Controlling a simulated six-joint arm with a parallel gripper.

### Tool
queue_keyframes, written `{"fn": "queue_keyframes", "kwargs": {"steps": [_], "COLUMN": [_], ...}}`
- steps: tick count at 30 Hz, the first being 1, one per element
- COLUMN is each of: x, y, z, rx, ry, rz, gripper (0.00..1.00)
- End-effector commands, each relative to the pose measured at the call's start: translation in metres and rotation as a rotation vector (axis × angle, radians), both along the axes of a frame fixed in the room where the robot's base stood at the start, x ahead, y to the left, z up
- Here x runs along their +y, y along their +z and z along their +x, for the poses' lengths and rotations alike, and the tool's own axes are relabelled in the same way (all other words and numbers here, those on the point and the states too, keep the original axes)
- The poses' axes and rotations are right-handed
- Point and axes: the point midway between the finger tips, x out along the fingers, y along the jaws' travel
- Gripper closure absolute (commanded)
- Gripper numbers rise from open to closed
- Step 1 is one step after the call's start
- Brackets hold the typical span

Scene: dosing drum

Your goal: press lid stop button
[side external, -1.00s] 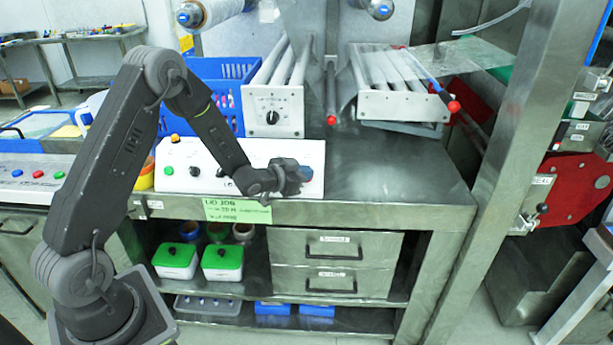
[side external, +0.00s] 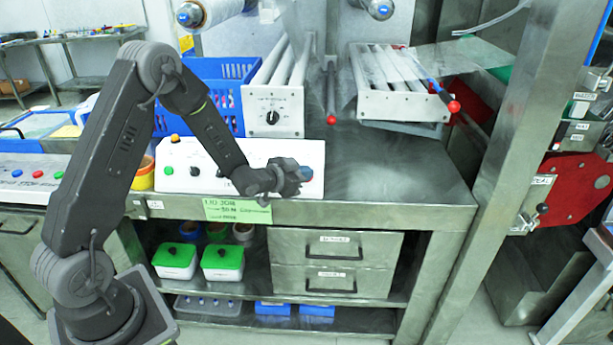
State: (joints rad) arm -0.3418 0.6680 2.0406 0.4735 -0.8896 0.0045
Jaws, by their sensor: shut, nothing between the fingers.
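A white control box (side external: 210,160) stands on the front of the steel bench, with an orange knob, a green button (side external: 168,171) and a black button (side external: 194,172) on its left part. My gripper (side external: 303,174) is shut and empty at the box's right end, in front of its face. A blue part (side external: 306,172) shows right at the fingertips; I cannot tell whether they touch it. My wrist hides the middle right of the box's face, and any lid stop label there cannot be read.
A green paper label (side external: 238,210) hangs on the bench edge below my wrist. The steel bench top (side external: 390,175) to the right is clear.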

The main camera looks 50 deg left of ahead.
Motion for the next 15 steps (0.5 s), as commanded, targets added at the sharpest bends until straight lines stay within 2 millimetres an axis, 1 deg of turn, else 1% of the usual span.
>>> {"fn": "queue_keyframes", "kwargs": {"steps": [15], "x": [-0.025], "y": [0.026], "z": [-0.025], "rx": [-0.001], "ry": [-0.001], "rz": [0.001], "gripper": [1.00]}}
